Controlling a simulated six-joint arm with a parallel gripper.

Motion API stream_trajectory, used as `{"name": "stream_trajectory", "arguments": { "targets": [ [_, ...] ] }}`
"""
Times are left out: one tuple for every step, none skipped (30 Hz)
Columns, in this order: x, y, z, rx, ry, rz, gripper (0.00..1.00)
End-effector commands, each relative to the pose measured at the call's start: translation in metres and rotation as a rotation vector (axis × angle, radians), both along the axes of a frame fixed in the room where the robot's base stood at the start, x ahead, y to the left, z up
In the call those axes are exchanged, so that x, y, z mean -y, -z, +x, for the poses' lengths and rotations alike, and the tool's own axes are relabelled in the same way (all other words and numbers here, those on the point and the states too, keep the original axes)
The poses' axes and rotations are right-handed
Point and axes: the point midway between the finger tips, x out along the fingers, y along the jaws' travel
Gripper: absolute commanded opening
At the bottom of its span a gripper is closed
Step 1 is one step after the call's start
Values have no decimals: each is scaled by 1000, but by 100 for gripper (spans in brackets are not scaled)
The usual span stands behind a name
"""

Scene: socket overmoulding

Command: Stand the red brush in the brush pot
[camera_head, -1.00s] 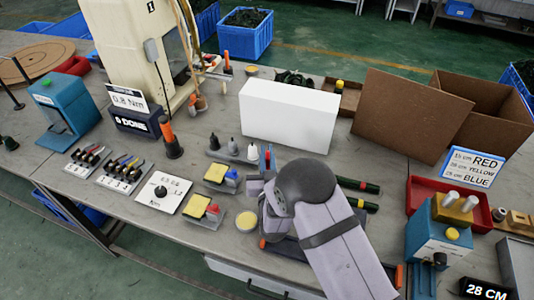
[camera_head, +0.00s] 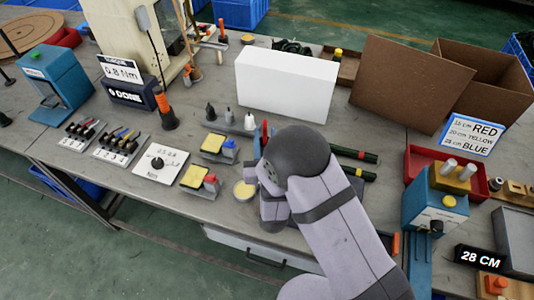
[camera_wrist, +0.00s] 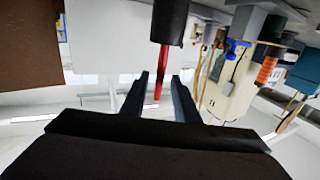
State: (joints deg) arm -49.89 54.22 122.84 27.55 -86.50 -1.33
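The red brush (camera_head: 265,130) shows in the head view as a short upright red piece just behind my wrist. In the wrist view, which looks upside down, its thin red handle (camera_wrist: 161,68) runs out of a black cylinder (camera_wrist: 172,20), apparently the brush pot. My gripper (camera_wrist: 160,82) has its two dark fingers on either side of the handle, with a visible gap on both sides. It looks open around the brush and not closed on it. The brush's other end is inside the black cylinder and hidden. In the head view my arm hides the pot and most of the gripper.
A white box (camera_head: 287,85) stands behind the brush. Small bottles (camera_head: 231,117) and holders with yellow sponges (camera_head: 212,144) are to the left. Dark green rods (camera_head: 355,154) lie to the right. A blue device (camera_head: 436,210) and red tray (camera_head: 420,165) stand further right.

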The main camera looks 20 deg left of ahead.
Motion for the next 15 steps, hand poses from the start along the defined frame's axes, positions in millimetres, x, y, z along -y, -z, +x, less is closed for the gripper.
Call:
{"name": "stream_trajectory", "arguments": {
  "targets": [
    [3,2,-10,-1,-2,-2,28],
    [5,2,-15,-1,-3,-2,28],
    [7,1,-21,0,-2,-1,28],
    [9,2,-25,-1,-1,-2,28],
    [11,1,-29,-1,-2,-1,28],
    [13,1,-34,0,-3,-1,28],
    [15,1,-38,-1,-2,-1,28],
    [16,1,-41,-1,-1,-1,28],
    [17,1,-45,0,-2,0,28],
    [19,0,-48,0,-2,0,28],
    [20,0,-50,0,-1,0,28],
    [21,0,-52,0,0,0,28],
    [22,0,-53,0,0,0,28],
    [23,0,-55,-1,0,-1,28],
    [23,-1,-56,0,0,-1,28]
  ]
}}
